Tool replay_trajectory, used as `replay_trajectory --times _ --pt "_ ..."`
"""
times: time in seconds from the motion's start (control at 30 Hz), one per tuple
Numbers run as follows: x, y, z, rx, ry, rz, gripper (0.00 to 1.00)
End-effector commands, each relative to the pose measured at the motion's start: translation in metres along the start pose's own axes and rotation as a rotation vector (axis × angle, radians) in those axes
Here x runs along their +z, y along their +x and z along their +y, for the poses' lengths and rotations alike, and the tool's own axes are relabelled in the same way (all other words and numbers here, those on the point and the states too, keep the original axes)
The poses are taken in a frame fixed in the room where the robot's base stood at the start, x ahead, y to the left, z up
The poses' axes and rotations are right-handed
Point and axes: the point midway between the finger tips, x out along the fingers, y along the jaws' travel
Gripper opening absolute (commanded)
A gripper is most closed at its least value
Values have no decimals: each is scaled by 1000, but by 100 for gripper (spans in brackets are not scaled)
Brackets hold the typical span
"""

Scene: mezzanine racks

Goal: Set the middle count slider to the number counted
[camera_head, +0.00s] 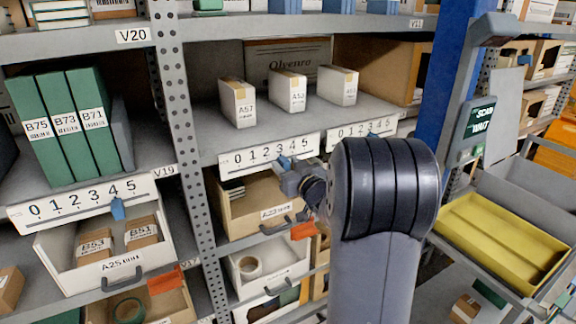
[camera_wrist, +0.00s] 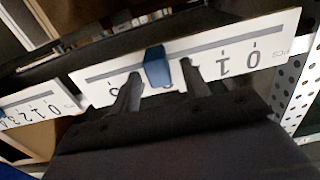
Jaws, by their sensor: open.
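The middle count slider is a blue tab (camera_head: 284,161) on a white 0-to-5 scale strip (camera_head: 228,159) at the front edge of the middle shelf. The tab sits near the 3, partly hidden by my gripper (camera_head: 290,172). In the wrist view the scale is upside down, and the blue tab (camera_wrist: 157,68) stands between the two dark fingers of my gripper (camera_wrist: 160,84). The fingers are open, with a gap visible on each side of the tab. Above the strip, three white boxes stand on the shelf: one marked A57 (camera_head: 238,103), a middle one (camera_head: 288,91) and a right one (camera_head: 337,86).
The left scale (camera_head: 75,204) has its blue tab (camera_head: 118,208) near 4, below green binders (camera_head: 60,128). Another scale (camera_head: 362,131) lies close on the right. A perforated post (camera_head: 180,130) stands left of the middle bay. Drawers (camera_head: 265,208) sit below. A yellow tray (camera_head: 500,240) is at right.

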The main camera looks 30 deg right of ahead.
Motion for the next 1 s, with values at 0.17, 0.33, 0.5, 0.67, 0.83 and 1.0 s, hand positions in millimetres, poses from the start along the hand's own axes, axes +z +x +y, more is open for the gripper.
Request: replay_trajectory --times 0.17,0.33,0.5,0.67,0.83,1.0 --pt "0 0 0 0 0 0 39" --pt "0 0 0 0 0 0 25" --pt "0 0 0 0 0 0 11" --pt "0 0 0 0 0 0 0" --pt "0 0 0 0 0 0 0" --pt "1 0 -6 -2 -1 1 0"
